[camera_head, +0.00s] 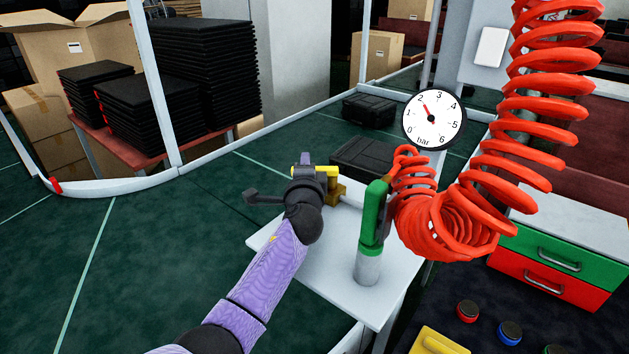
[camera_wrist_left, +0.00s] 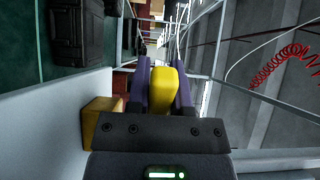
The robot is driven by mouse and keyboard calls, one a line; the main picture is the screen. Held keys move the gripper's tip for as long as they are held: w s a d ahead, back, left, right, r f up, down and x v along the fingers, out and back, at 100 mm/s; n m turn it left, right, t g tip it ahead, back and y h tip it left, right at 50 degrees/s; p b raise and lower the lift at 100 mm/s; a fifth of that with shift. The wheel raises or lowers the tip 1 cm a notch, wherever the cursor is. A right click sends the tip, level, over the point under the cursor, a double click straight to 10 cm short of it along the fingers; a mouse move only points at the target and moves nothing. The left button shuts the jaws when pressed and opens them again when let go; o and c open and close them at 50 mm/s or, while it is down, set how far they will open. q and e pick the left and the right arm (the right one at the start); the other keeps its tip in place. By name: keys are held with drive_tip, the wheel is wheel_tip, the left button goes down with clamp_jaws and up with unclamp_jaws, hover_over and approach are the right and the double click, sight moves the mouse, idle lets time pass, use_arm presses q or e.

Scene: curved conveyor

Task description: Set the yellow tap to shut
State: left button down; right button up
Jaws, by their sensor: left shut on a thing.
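The yellow tap (camera_head: 331,170) is on the far-left part of a white shelf, with its brass-coloured body (camera_head: 336,190) just below. My left gripper (camera_head: 306,162) reaches it from the left and is shut on the tap's yellow handle. In the left wrist view the yellow handle (camera_wrist_left: 163,88) sits between the two purple fingers, and the brass-coloured body (camera_wrist_left: 97,122) shows beside them at the left. The gripper hides part of the tap in the head view, so I cannot tell the handle's exact setting. My right gripper is not in view.
A green-handled tool in a grey holder (camera_head: 368,265) stands on the white shelf (camera_head: 330,280), right of my gripper. A red coiled hose (camera_head: 450,225) hangs beside it. A bar gauge (camera_head: 434,118) stands behind, its needle near 2. A dark case (camera_head: 362,158) lies behind the tap.

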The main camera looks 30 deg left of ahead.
use_arm(q)
drive_tip(key=shift+s+d+f+n+g+y+b, duration=0.1)
drive_tip(key=shift+s+n+g+y+b, duration=0.15)
drive_tip(key=shift+n+g+y+b, duration=0.4)
drive_tip(key=shift+s+d+f+n+g+y+b, duration=0.1)
drive_tip(key=shift+s+n+g+y+b, duration=0.3)
drive_tip(key=shift+y, duration=0.45)
drive_tip(key=shift+r+n+g+y, duration=0.1)
drive_tip(key=shift+n+g+y, duration=0.15)
drive_tip(key=shift+n+y, duration=0.25)
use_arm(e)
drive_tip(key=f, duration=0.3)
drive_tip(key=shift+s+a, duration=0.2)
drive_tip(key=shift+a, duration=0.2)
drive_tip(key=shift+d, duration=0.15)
use_arm(q)
drive_tip(key=c, duration=0.5)
unclamp_jaws()
drive_tip(key=shift+r, duration=0.1)
